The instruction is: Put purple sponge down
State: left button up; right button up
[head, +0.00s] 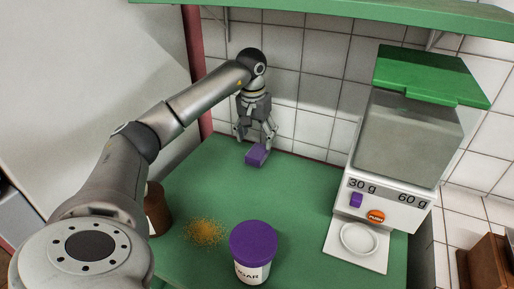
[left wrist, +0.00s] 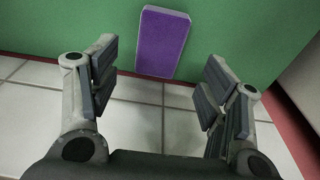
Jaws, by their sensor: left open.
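The purple sponge (head: 256,154) lies on the green counter (head: 190,180), close to its back edge by the tiled wall. My left gripper (head: 256,138) is just above and behind it in the head view, pointing down. In the left wrist view the sponge (left wrist: 163,42) lies on the green surface, ahead of the open fingers (left wrist: 163,90). The fingers stand wide apart, with clear space between them and the sponge. Nothing is held. My right gripper is not in view.
A tub with a purple lid (head: 252,240) stands at the counter's front. A yellow-brown crumb pile (head: 206,231) lies left of it, and a brown jar (head: 157,208) is partly hidden by my arm. A dispenser (head: 405,130) with a green lid stands right. A green shelf (head: 330,12) hangs above.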

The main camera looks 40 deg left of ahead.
aim_at(255, 154)
pick_arm(q)
jog(key=r, duration=0.5)
jog(key=shift+s+d+r, duration=0.1)
jog(key=shift+s+r, duration=0.2)
jog(key=shift+r, duration=0.05)
jog(key=shift+f, duration=0.1)
